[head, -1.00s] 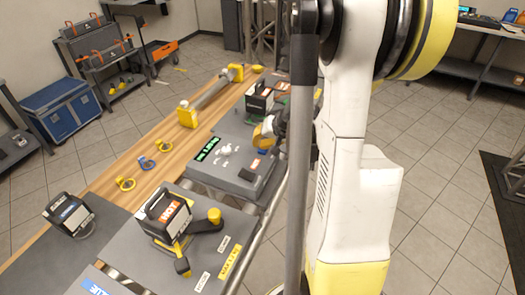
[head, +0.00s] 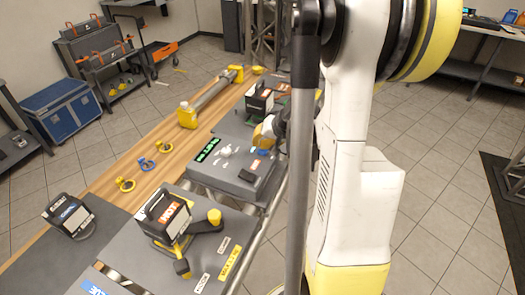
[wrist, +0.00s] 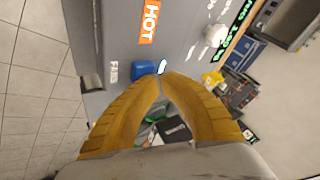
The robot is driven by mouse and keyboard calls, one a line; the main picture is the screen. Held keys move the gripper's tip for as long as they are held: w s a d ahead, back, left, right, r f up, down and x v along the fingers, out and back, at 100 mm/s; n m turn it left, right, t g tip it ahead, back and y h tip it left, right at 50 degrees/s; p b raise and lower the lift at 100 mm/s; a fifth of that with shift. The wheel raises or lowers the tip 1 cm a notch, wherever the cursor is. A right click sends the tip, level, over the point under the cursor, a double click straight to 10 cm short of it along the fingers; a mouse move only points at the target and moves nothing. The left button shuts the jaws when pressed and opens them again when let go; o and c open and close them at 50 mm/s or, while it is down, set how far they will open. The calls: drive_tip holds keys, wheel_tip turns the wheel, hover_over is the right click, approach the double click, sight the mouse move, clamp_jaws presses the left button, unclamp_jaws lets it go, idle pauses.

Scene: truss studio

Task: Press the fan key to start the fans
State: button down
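The grey console (head: 225,172) stands beside the wooden bench top. In the head view my gripper (head: 265,132) is over the console's far right part, partly hidden by my arm.
The console carries a green display (head: 208,150), a white knob (wrist: 215,36) and an orange HOT label (wrist: 149,22). A black HOT-marked unit (head: 168,217) stands on the nearer grey surface. Yellow and blue rings (head: 146,165) lie on the wood. A yellow-ended tube lies farther back.

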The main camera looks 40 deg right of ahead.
drive_tip(key=shift+r+p, duration=2.2)
drive_tip(key=shift+r, duration=0.85)
